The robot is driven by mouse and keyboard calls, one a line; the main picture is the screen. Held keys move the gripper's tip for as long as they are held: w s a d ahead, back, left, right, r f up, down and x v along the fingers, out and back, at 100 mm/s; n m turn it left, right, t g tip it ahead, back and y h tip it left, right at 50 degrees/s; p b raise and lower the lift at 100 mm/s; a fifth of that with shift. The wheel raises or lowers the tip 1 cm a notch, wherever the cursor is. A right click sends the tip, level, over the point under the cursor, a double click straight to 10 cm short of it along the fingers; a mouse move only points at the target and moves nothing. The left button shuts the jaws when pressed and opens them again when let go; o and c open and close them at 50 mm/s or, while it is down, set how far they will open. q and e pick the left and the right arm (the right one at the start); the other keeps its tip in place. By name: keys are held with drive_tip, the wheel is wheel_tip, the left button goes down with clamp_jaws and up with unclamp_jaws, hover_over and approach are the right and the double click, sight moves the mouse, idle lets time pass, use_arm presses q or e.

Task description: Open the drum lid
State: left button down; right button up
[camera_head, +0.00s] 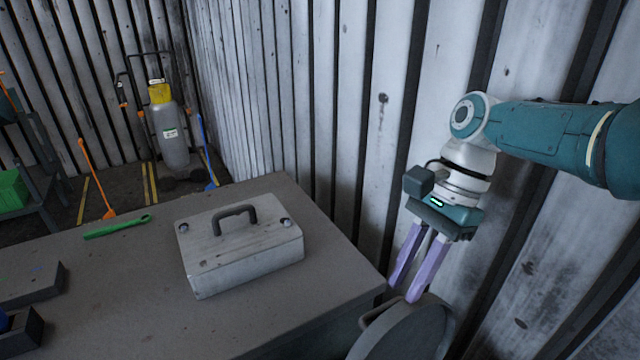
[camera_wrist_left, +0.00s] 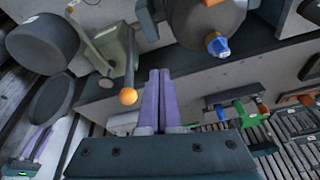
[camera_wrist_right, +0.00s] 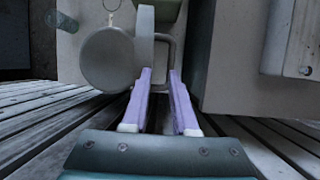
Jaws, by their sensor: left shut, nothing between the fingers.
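The drum lid (camera_head: 425,335) is a grey disc with a bar handle, low in the head view beside the bench. In the right wrist view the lid (camera_wrist_right: 145,45) is almost edge-on, tilted up beside the round drum (camera_wrist_right: 105,60). The left wrist view also shows the lid (camera_wrist_left: 50,102) swung away from the drum (camera_wrist_left: 42,43). My right gripper (camera_head: 403,290) has its purple fingers apart, tips at the handle (camera_wrist_right: 172,50); whether they touch it I cannot tell. My left gripper (camera_wrist_left: 160,72) is shut and empty, outside the head view.
A grey bench (camera_head: 130,290) carries a metal box with a handle (camera_head: 240,245) and a green tool (camera_head: 117,227). A corrugated wall (camera_head: 340,100) stands close behind my right arm. A lever with an orange knob (camera_wrist_left: 127,97) is close to my left fingers.

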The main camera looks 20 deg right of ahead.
drive_tip(key=w+d+r, duration=0.3)
drive_tip(key=d+r, duration=0.1)
drive_tip(key=r, duration=0.5)
drive_tip(key=shift+w+r+b, duration=0.35)
drive_tip(key=shift+w+b, duration=0.05)
idle(0.4)
idle(0.5)
